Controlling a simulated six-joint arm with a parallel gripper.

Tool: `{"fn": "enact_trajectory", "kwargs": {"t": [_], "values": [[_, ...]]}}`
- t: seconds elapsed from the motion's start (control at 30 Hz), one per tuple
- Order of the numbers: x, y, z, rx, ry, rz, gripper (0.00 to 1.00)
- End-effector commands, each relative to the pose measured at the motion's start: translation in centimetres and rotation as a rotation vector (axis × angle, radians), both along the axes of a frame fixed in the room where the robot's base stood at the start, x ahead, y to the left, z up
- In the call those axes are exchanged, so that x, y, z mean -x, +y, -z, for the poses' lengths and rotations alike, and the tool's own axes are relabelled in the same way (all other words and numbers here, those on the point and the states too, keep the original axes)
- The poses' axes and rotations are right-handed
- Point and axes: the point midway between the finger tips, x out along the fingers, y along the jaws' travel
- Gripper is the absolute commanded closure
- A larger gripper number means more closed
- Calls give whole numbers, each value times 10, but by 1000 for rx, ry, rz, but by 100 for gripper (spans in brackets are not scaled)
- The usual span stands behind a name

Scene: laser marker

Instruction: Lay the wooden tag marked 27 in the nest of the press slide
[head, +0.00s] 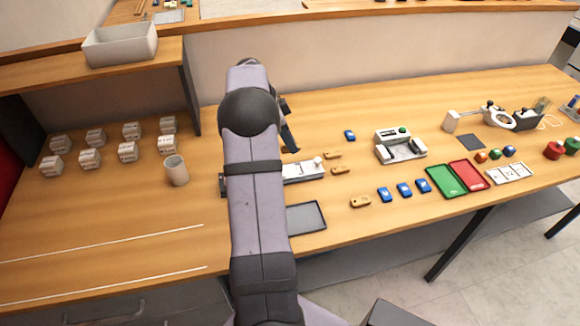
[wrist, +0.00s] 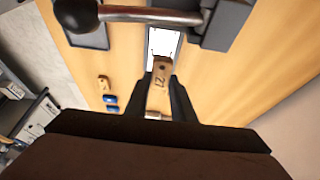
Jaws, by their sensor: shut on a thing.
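My gripper (wrist: 163,78) is shut on a wooden tag (wrist: 160,90) in the wrist view. The tag has a hole near one end and a dark marking that looks like 27, seen turned. The pale press slide (wrist: 163,44) lies just beyond the tag's far end; the tag appears to be above or just short of it, and I cannot tell whether they touch. The nest is not clear. In the head view the slide (head: 303,172) sticks out to the right of my arm, which hides much of the press.
In the wrist view, a lever with a dark ball (wrist: 76,14) crosses the top near the slide. Other wooden tags (head: 360,202) and blue tags (head: 404,189) lie to the right. A dark tray (head: 306,217) sits at the front edge. A cup (head: 176,170) stands left.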

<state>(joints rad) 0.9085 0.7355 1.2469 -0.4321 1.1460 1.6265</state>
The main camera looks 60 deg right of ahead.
Motion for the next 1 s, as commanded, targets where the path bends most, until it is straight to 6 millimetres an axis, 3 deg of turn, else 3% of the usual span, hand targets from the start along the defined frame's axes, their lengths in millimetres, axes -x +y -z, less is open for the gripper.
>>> {"fn": "enact_trajectory", "kwargs": {"t": [0.3, 0.63, 1.0], "values": [[1, 1, 44, -4, 3, -1, 100], [0, 0, 56, -2, 2, -1, 100], [0, 0, 89, -1, 0, -1, 100]]}}
